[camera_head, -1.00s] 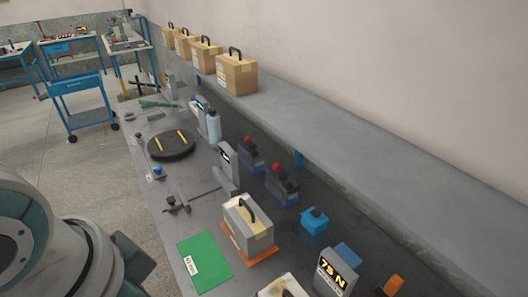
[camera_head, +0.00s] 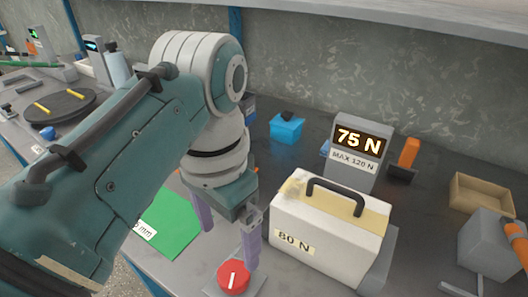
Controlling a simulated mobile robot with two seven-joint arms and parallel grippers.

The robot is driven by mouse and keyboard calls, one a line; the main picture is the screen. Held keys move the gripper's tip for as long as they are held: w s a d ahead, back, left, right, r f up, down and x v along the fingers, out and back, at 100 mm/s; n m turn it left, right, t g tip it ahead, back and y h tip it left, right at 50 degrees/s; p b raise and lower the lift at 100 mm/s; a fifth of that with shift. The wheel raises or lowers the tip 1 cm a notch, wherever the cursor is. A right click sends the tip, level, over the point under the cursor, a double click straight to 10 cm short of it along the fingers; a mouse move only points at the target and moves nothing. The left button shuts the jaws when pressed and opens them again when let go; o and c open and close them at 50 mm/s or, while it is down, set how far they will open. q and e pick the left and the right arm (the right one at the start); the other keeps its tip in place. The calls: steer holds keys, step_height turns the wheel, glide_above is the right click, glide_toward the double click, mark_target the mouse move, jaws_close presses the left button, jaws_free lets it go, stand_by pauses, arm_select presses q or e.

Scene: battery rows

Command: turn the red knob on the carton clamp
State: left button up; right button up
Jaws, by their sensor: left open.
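The red knob (camera_head: 233,278) has a white line on its top and sits on a small grey base at the bottom of the view. The carton (camera_head: 325,231) is a pale box with a dark handle, tape and an "80 N" label. It stands to the right of the knob, with a grey plate at its right side. A grey display (camera_head: 358,152) behind it reads "75 N" and "MAX 120 N". My left gripper (camera_head: 229,248) is open, its two purple fingers pointing down just above and behind the knob. Contact with the knob cannot be told. My right gripper is out of view.
A green mat (camera_head: 172,226) lies left of the gripper, partly behind my arm. A blue box (camera_head: 286,128), an orange piece (camera_head: 409,152) and an open cardboard tray (camera_head: 481,194) stand farther back. A grey block (camera_head: 490,245) is at the right edge.

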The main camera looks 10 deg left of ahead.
mark_target(234, 273)
arm_select(q)
step_height(234, 273, down, 9)
steer(key=b, duration=0.3)
steer(key=shift+f, duration=0.15)
steer(key=c, duration=1.4)
steer(key=shift+r+p, duration=0.2)
steer(key=shift+p, duration=0.15)
steer(key=shift+m, duration=0.4)
steer(key=shift+f, duration=0.2)
